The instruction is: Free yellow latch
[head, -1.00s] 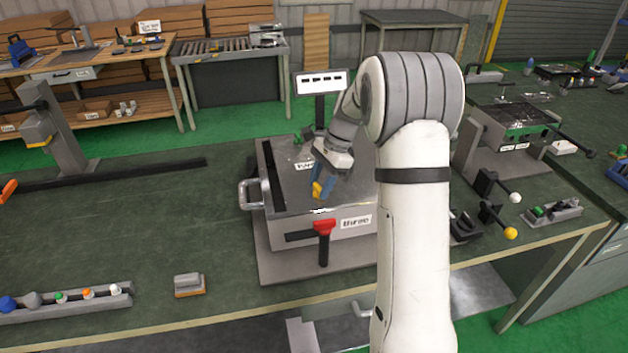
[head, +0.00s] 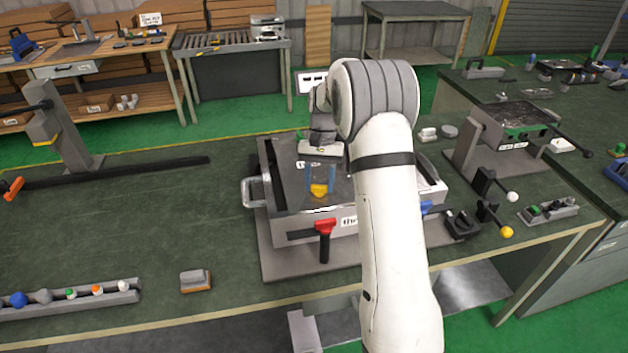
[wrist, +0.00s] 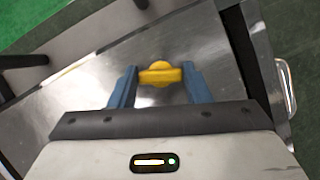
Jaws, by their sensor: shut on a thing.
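The yellow latch (wrist: 160,74) is a small knob with a wide grip bar on the flat grey top of a metal box (head: 290,232). In the head view the latch (head: 319,190) lies near the box's front edge, above the red handle. My gripper (wrist: 159,76) has blue fingers, one on each side of the latch's bar, and is shut on it. In the head view my gripper (head: 320,183) reaches down from above onto the latch. The latch's underside is hidden.
A red T-handle (head: 325,228) is on the box's front and a blue handle (head: 427,207) at its right. A metal side handle (head: 251,191) is at its left. A small grey and orange block (head: 195,281) lies on the bench at front left. The left bench is mostly clear.

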